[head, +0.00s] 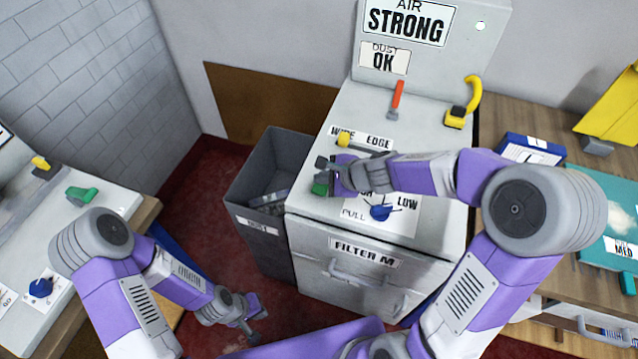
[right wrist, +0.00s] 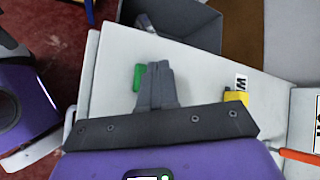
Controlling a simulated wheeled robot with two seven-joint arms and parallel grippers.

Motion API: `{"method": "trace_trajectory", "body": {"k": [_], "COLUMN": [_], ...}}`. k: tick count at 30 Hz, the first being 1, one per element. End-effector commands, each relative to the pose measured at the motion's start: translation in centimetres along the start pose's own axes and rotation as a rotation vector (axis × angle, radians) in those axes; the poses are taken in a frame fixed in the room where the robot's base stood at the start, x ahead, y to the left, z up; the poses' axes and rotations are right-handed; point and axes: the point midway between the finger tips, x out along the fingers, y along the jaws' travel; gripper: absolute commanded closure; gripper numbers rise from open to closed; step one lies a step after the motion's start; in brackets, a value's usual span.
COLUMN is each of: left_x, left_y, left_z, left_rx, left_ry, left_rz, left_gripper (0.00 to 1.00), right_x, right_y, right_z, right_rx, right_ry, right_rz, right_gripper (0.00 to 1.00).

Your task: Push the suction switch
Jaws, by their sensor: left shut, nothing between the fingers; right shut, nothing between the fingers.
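A green switch (head: 320,188) sits near the front left edge of the grey machine's top (head: 310,205). I take it for the suction switch; my right gripper (head: 326,175) covers part of it. In the right wrist view the shut fingers (right wrist: 158,72) are just beside the green switch (right wrist: 139,76), which shows at their left. I cannot tell whether they touch it. My left gripper (head: 256,320) is shut and empty, low over the red floor, away from the machine.
A blue knob (head: 381,212), a yellow-knobbed slider (head: 344,140), a red lever (head: 397,97) and a yellow handle (head: 463,104) are on the same machine. A grey bin (head: 266,170) stands at its left. Another panel at the left has a green switch (head: 82,195).

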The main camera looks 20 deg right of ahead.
Motion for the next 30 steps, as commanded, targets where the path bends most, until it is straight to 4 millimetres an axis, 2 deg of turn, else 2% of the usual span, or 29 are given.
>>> {"method": "trace_trajectory", "body": {"k": [8,24,30], "left_x": [-0.5,-5.3,-5.3], "left_y": [0.2,2.0,2.0], "left_z": [0.0,0.2,0.2], "left_rx": [0.0,0.0,0.0], "left_ry": [0.0,0.0,0.0], "left_rz": [0.0,0.0,0.0], "left_gripper": [1.0,1.0,1.0], "right_x": [-0.4,-4.1,-4.2], "right_y": [-0.3,-3.0,-3.0], "right_z": [0.3,3.0,3.0], "right_rx": [-0.001,-0.001,-0.001], "right_ry": [0.0,0.0,0.0], "right_rz": [0.0,0.0,0.0], "right_gripper": [1.0,1.0,1.0]}}
